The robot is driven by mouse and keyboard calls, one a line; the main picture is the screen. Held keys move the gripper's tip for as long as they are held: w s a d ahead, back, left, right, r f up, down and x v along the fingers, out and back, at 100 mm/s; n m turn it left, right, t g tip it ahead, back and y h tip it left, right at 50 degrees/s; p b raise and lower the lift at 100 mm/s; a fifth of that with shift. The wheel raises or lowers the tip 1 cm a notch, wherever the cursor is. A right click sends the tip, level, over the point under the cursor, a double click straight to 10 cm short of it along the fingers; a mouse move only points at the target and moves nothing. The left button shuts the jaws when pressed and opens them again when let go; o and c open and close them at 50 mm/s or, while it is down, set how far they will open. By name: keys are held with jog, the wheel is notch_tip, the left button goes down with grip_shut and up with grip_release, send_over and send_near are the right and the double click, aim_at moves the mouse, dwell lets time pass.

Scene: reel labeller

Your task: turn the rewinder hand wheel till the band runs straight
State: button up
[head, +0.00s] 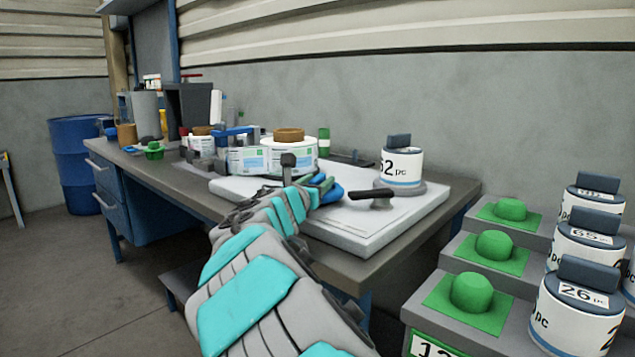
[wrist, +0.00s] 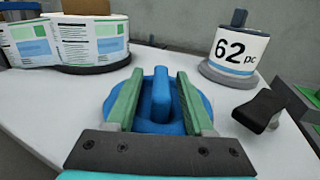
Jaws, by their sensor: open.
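A blue round knob with a raised grip bar (wrist: 160,96), seemingly the hand wheel, sits on the light machine top. In the head view a bit of the blue wheel (head: 332,194) shows past my arm. My gripper (wrist: 160,78) is open, with one green finger on each side of the bar; small gaps show between bar and fingers. In the head view my gripper (head: 318,182) is partly hidden by my wrist. The printed label band (wrist: 78,40) runs by the reel at upper left; it also shows in the head view (head: 262,158). I cannot tell whether it runs straight.
A black-handled lever (wrist: 262,108) stands right of the wheel. A white drum marked 62 pc (wrist: 238,52) stands behind it on the white top (head: 390,218). Stepped shelves at right hold green knobs (head: 495,244) and marked drums (head: 578,310). A blue barrel (head: 76,160) stands far left.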

jog(key=v, duration=0.7)
jog(key=shift+s+a, duration=0.15)
jog(key=shift+s, duration=0.25)
dwell(0.3)
